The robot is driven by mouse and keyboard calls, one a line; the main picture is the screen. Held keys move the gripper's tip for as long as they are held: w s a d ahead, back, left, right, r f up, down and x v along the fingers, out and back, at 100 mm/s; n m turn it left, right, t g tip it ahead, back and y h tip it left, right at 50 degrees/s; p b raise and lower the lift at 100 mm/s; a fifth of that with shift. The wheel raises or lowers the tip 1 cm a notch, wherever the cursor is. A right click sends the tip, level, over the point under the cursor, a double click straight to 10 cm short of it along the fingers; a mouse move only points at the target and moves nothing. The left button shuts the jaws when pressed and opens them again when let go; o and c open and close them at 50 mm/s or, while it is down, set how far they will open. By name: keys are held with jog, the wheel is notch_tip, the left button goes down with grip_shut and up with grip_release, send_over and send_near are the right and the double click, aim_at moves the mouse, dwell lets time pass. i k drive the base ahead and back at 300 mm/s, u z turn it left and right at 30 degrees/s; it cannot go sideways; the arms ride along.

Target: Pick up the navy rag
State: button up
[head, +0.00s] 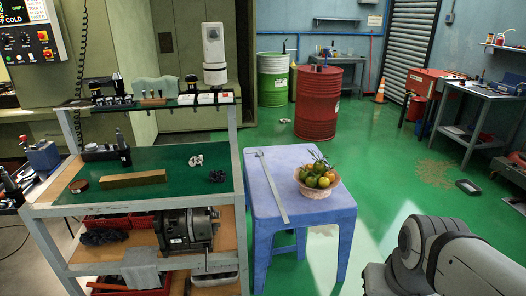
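A dark, crumpled cloth that looks like the navy rag (103,237) lies on the middle wooden shelf of the tooling cart (240,178), at the left. It sits just in front of a red bin and left of a grey machine vise or chuck unit. Its colour is close to black in this light. Part of my arm shows at the lower right, far from the cart. My gripper is not in view, so its opening and contents are hidden.
A blue stool (325,217) with a fruit bowl (319,190) and a metal square (271,188) stands right of the cart. A grey cloth (141,268) hangs at the lower shelf. Red bins (105,221) fill the shelf behind the rag.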

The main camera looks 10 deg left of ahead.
aim_at(219, 176)
jog(key=u, duration=0.4)
jog(key=i, duration=1.4)
jog(key=u, duration=0.95)
jog(key=i, duration=0.5)
jog(key=u, duration=0.35)
jog(key=k, duration=0.65)
jog(key=u, duration=0.25)
jog(key=i, duration=0.65)
jog(key=z, duration=0.15)
